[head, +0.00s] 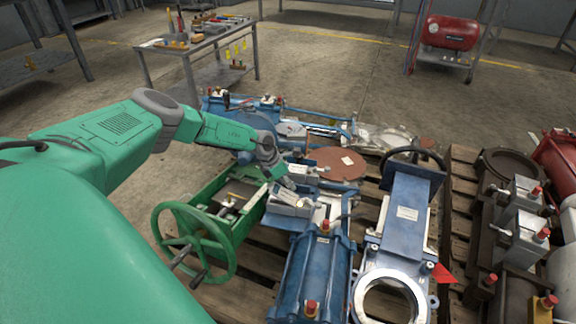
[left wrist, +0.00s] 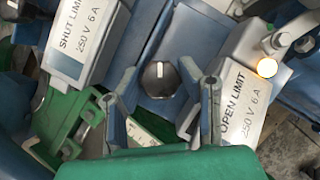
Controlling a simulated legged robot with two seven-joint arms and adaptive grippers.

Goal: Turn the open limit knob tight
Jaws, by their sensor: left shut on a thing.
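A dark round knob (left wrist: 158,78) with a pale pointer line shows in the left wrist view, between the two fingers of my left gripper (left wrist: 160,85). The gripper is shut on it. To its right is a grey box labelled OPEN LIMIT (left wrist: 240,100), with a glowing amber lamp (left wrist: 267,68). To its left is a grey box labelled SHUT LIMIT (left wrist: 76,45). In the head view my left gripper (head: 284,181) reaches down to the grey boxes (head: 290,202) on the blue actuator; the knob is hidden there. My right gripper is not in view.
A green handwheel (head: 194,240) stands left of the boxes. A blue gate valve (head: 405,222) and a blue cylinder (head: 316,270) lie on pallets in front and to the right. Grey units with red caps (head: 520,205) crowd the right. A tool table (head: 195,40) stands behind.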

